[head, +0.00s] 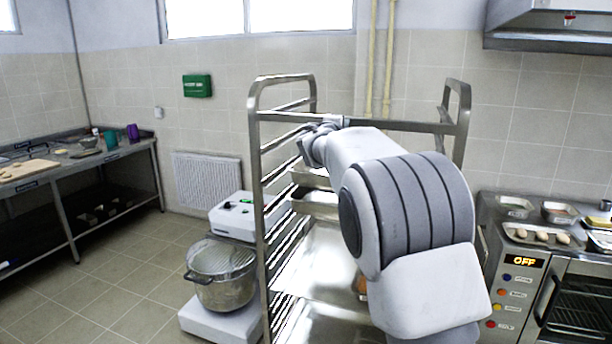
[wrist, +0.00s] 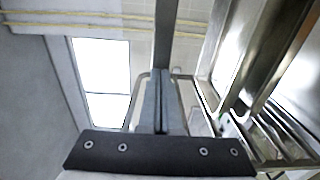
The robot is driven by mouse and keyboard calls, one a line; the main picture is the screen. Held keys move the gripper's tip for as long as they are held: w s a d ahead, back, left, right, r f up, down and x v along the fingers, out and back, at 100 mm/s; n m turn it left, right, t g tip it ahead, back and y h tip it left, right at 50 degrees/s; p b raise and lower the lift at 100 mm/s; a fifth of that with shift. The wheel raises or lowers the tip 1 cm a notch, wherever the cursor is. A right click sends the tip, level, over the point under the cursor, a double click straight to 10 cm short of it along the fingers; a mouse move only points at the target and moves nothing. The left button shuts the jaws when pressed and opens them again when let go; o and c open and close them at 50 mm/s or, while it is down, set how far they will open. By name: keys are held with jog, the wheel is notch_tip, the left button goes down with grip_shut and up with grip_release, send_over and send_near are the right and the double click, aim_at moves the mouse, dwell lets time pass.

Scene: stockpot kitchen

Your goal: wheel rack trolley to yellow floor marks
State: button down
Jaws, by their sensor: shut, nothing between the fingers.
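The rack trolley (head: 261,200) is a tall metal frame with rounded top corners, side rails and trays, standing in front of me in the head view. Its metal rails and trays also show at the right of the wrist view (wrist: 275,135). My arm crosses in front of the rack and hides much of its right half. My gripper (head: 318,130) is at the upper part of the rack, near the top crossbar. In the wrist view my gripper (wrist: 161,85) has its fingers together with nothing between them. Whether it touches the rack is unclear. No yellow floor marks show.
A white machine with a metal pot (head: 222,277) stands close to the rack's left side. An oven counter (head: 510,265) is close on the right. A worktable (head: 75,175) stands at the far left. Tiled floor (head: 120,275) is open between the worktable and machine.

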jog(key=shift+p+x, duration=1.4)
jog(key=shift+x, duration=1.25)
jog(key=shift+s+f+b, duration=0.1)
jog(key=shift+b, duration=0.2)
jog(key=b+v, duration=0.8)
jog(key=v, duration=0.2)
jog(key=shift+b, duration=0.35)
